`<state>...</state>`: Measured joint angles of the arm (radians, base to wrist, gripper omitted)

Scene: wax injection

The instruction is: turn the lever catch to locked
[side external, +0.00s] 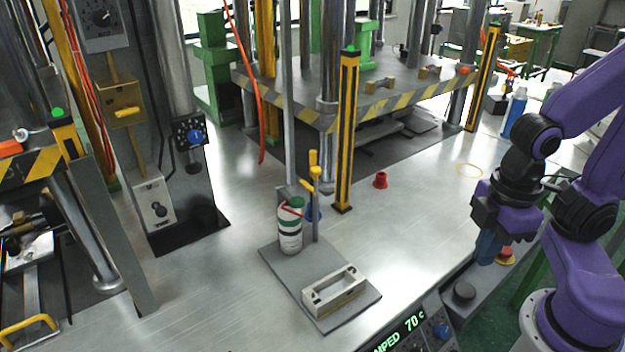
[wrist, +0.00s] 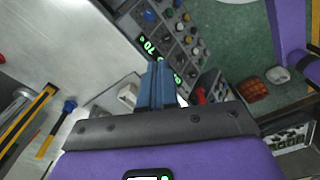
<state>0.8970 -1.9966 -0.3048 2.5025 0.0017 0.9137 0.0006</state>
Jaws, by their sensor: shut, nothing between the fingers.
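I cannot tell for sure which part is the lever catch. A yellow handle (side external: 314,172) stands upright on a thin post beside a white and green canister (side external: 290,228) on a grey base plate (side external: 272,262). Another yellow lever (side external: 127,112) lies roughly level on a brass-coloured box on the left column. My gripper (side external: 487,250) is at the right, over the table's edge near the control panel, well away from both levers. Its blue fingers (wrist: 156,85) are together and empty in the wrist view, pointing over the panel.
A white rectangular frame (side external: 334,308) lies on the front of the base plate. A red cone-like piece (side external: 380,180) stands on the metal table behind. Yellow posts (side external: 345,130) and a striped press platform are at the back. The control panel (side external: 408,332) reads 70 C.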

